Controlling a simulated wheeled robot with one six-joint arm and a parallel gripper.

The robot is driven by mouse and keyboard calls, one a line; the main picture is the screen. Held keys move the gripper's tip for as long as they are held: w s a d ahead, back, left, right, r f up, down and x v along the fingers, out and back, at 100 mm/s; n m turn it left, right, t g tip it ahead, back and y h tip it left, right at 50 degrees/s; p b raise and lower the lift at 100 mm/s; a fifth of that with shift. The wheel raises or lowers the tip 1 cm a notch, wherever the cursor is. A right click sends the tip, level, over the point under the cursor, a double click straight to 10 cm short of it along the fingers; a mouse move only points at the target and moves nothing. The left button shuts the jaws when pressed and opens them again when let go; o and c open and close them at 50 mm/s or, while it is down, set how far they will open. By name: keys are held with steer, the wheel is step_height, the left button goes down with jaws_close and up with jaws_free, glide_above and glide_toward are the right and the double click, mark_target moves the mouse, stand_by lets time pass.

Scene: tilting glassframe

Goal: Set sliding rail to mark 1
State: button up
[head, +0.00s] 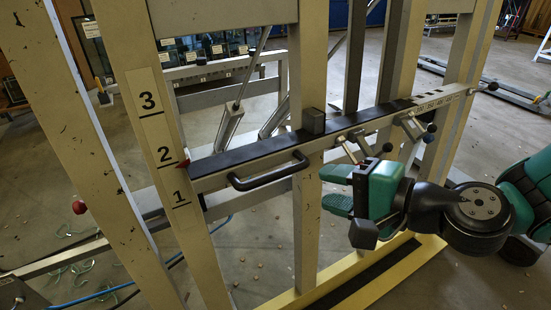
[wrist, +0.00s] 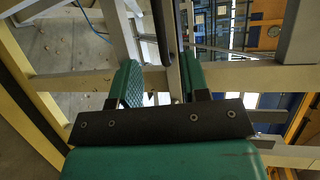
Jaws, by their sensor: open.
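The sliding rail (head: 250,150) is a long bar with a black top, running across the pale frame posts. A black handle (head: 270,176) is fixed to its front near the left end. The rail's red pointer (head: 184,163) is at the left post, beside the lower edge of the mark 2 label (head: 164,154) and above the mark 1 label (head: 179,197). My gripper (head: 324,189) is open and empty, to the right of the handle and apart from it. In the wrist view, a dark bar, probably the handle (wrist: 163,30), lies beyond my open fingers (wrist: 158,72).
A middle post (head: 308,110) stands behind the handle and close to my fingers. Small clamp levers with dark knobs (head: 387,147) stick out of the rail above my gripper. A yellow base beam (head: 340,275) lies below.

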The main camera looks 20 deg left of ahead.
mark_target(279, 177)
steer(key=p+x, duration=0.1)
steer(key=x, duration=1.1)
steer(key=shift+p, duration=0.4)
steer(key=shift+f, duration=0.1)
jaws_close()
